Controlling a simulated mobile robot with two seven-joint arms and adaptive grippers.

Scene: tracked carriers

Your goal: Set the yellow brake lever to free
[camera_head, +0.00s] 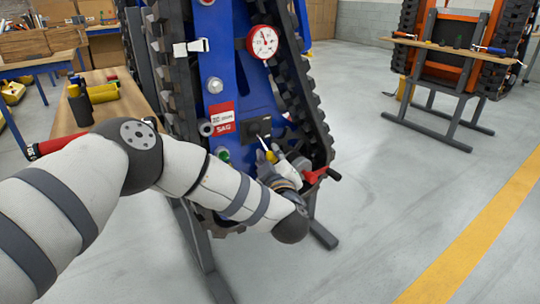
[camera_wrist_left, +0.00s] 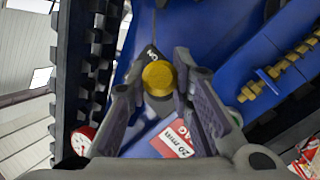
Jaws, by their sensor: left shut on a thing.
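In the left wrist view, the round yellow knob (camera_wrist_left: 158,77) sits between the two grey fingers. The knob hides most of the shaft there, and the marking beside it is too small to read surely. My right gripper is not in view.
The blue carrier (camera_head: 232,75) stands on a dark stand between black tracks. A round gauge (camera_head: 263,42) is above the lever. A red handle (camera_head: 314,175) is close right of my gripper. An orange carrier (camera_head: 450,55) stands at the back right. The floor between is clear.

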